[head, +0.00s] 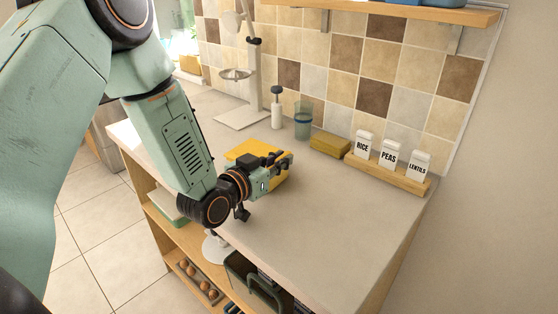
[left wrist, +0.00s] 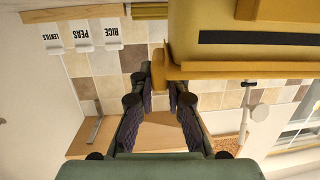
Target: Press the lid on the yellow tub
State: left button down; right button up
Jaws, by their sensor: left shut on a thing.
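The yellow tub (head: 278,180) stands on the worktop, partly hidden behind my left gripper (head: 284,160). Its flat yellow lid (head: 250,147) shows at the top. In the left wrist view, which is upside down, the tub (left wrist: 240,15) has a black stripe, and the lid (left wrist: 240,71) lies along its rim. There my left gripper (left wrist: 172,78) is shut on the lid's edge at one corner. I cannot tell whether the lid is fully seated. My right gripper is not in view.
Rice, peas and lentils containers (head: 389,153) stand in a wooden rack (head: 400,177) at the right. The worktop (head: 340,215) is clear at front right.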

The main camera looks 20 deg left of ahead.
pick_arm(q)
jog(key=c, duration=1.3)
grip_release()
jog(key=shift+o, duration=0.2)
jog(key=o, duration=0.3)
